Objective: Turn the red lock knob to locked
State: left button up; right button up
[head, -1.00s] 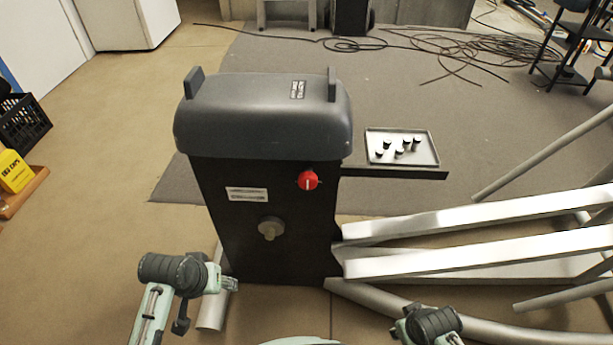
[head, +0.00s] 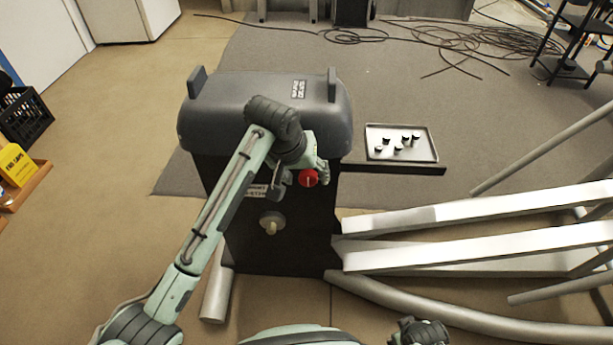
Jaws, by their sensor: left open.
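The red lock knob (head: 308,178) sits on the front of the black machine housing (head: 290,245), under its grey rounded cover (head: 225,115). Its pale pointer mark shows, but its exact angle is hard to read. My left gripper (head: 322,172) is open at the knob, just above and beside it. Whether its fingers touch the knob I cannot tell. My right gripper (head: 420,331) shows only in part at the bottom edge, away from the machine; its fingers are not clear.
A beige knob (head: 271,223) sits lower on the housing. A tray (head: 374,152) with several small black caps stands on a side shelf at the right. Long metal bars (head: 470,247) extend to the right. Cables (head: 430,45) lie on the floor behind.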

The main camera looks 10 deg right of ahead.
pick_arm(q)
jog(key=shift+x, duration=0.8)
jog(key=c, duration=1.2)
jog(key=shift+o, duration=0.2)
